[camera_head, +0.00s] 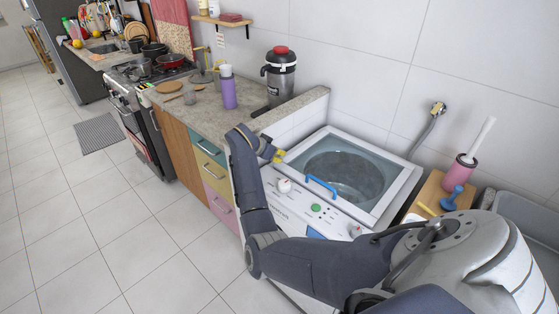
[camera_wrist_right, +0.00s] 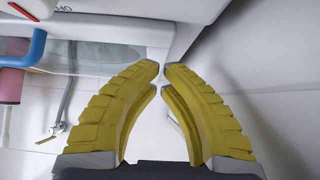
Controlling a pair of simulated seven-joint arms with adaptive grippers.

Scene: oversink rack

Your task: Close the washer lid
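The washer (camera_head: 300,208) is a white top-loader with buttons on its front panel. Its lid (camera_head: 396,206) is a pale frame with a clear window and a blue handle (camera_head: 320,187). The drum shows through the window. The lid lies low over the top; I cannot tell if it is flush. My right gripper (camera_head: 278,156) is at the lid's left front corner. In the wrist view its yellow fingertips (camera_wrist_right: 162,68) are nearly together, with nothing between them, close to the lid's edge. The handle (camera_wrist_right: 38,46) shows at upper left there. My left gripper is out of view.
A counter (camera_head: 200,115) with a purple bottle (camera_head: 228,90) and a dark jug (camera_head: 280,75) stands left of the washer. A pink brush holder (camera_head: 458,174) and blue plunger (camera_head: 451,198) stand on the right.

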